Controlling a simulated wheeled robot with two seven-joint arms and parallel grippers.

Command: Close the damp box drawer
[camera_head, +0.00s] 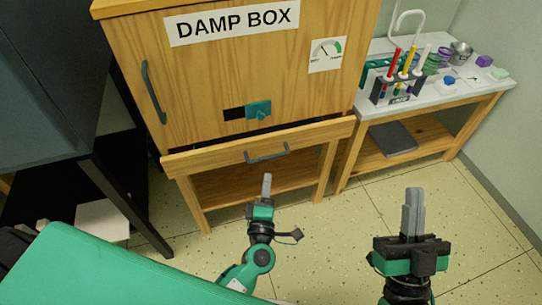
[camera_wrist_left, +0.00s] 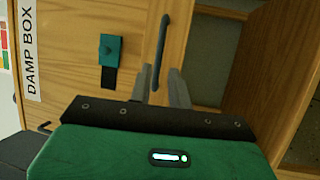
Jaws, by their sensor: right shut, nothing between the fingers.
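The wooden damp box (camera_head: 240,75) stands ahead, with its name sign on the front. Its drawer (camera_head: 205,158) sits below the door and juts out, with a dark gap above its front. The grey drawer handle (camera_head: 267,153) is on the drawer front. My left gripper (camera_head: 267,178) is just in front of and below the handle. In the left wrist view, its fingers (camera_wrist_left: 163,84) are apart with nothing held, and the handle (camera_wrist_left: 160,45) shows beyond and between them. Whether they touch the handle is unclear. My right gripper (camera_head: 413,200) is shut and empty, at lower right.
A table (camera_head: 440,105) to the right holds a rack of coloured tools (camera_head: 398,88) and small pots. A dark table (camera_head: 110,190) stands at left. A teal latch (camera_head: 258,111) sits on the damp box door. The speckled floor before the drawer is free.

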